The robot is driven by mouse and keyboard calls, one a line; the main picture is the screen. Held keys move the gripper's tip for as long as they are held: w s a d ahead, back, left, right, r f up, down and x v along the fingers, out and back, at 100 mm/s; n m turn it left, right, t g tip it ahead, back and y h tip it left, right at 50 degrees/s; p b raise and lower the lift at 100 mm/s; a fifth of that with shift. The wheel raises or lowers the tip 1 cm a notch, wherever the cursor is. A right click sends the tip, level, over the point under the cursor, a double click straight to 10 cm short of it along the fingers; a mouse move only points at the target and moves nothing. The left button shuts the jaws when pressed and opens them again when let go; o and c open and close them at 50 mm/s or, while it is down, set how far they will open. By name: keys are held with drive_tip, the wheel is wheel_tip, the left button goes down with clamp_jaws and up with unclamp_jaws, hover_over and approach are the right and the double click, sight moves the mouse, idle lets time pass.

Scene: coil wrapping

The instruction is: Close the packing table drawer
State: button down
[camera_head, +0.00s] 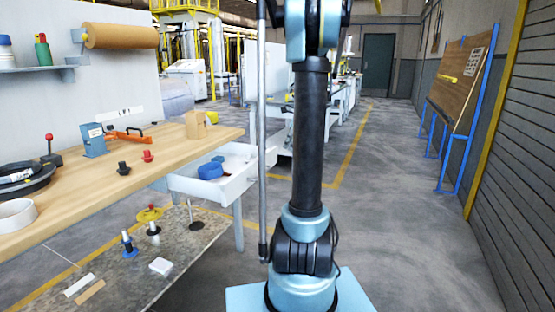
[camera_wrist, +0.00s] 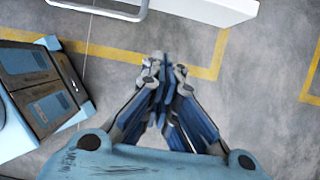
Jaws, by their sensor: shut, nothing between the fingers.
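The packing table (camera_head: 95,190) stands at the left of the head view with a light wooden top. Its white drawer (camera_head: 222,188) is pulled out at the table's right end, with a blue roll (camera_head: 211,169) and other small things inside. In the wrist view, a white edge (camera_wrist: 215,8) and a pale bar like a handle (camera_wrist: 100,10) show at the top; they may belong to the drawer, but I cannot be sure. My gripper (camera_wrist: 163,62) is shut and empty over the grey floor, apart from both. It is out of sight in the head view.
A lower shelf (camera_head: 125,283) bears small items. A blue-framed board (camera_head: 460,75) stands right. The aisle floor (camera_head: 400,190) is clear.

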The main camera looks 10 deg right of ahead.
drive_tip(key=w+a+f, duration=0.4)
drive_tip(key=a+f, duration=0.2)
drive_tip(key=f, duration=0.3)
drive_tip(key=shift+w, duration=0.2)
drive_tip(key=shift+a, duration=0.1)
